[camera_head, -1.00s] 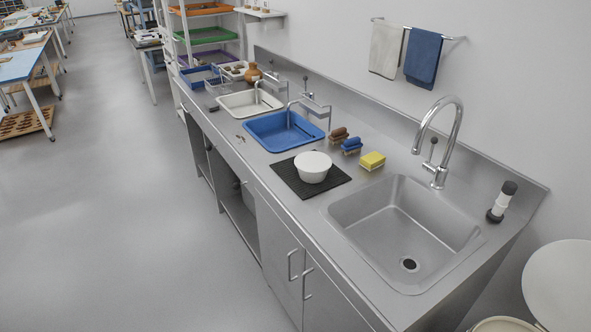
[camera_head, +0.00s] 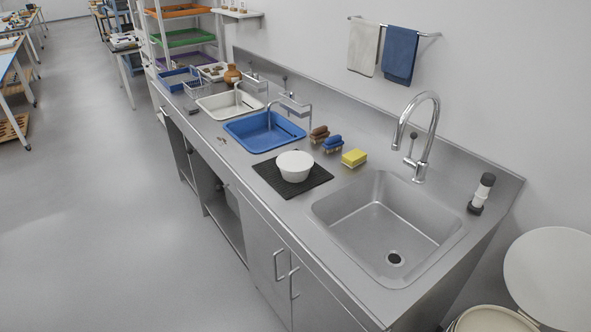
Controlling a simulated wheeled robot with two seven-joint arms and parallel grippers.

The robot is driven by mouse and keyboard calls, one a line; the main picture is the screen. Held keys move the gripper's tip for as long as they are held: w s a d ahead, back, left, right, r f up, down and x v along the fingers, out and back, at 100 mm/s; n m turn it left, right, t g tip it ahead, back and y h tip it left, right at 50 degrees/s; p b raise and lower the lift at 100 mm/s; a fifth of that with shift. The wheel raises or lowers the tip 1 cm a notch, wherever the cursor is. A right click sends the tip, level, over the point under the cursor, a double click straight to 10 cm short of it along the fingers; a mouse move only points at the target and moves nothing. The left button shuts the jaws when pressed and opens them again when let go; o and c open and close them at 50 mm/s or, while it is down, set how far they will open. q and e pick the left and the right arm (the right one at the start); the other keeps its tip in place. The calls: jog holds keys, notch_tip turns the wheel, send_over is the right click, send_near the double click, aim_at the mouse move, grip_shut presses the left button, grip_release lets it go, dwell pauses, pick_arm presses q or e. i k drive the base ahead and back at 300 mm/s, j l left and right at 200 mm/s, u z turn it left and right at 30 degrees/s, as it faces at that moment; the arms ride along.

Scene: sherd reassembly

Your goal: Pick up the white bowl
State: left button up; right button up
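The white bowl (camera_head: 295,166) stands on a black mat (camera_head: 267,178) on the steel counter, between the blue basin and the large sink. Its top looks flat and pale, and I cannot tell whether it is upright or upside down. Neither of my grippers shows in the head view.
A blue basin (camera_head: 262,131) and a white basin (camera_head: 229,105) lie behind the bowl. The floor (camera_head: 110,230) left of the counter is clear.

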aim_at(294, 166)
jog(key=i+j+z, duration=0.3)
jog(key=j, duration=0.15)
jog(key=j+z, duration=0.25)
jog(key=j, duration=0.2)
jog(key=i+j+z, duration=0.1)
jog(key=j+z, duration=0.2)
jog(key=j, duration=0.25)
jog(key=j+z, duration=0.3)
jog(key=j, duration=0.2)
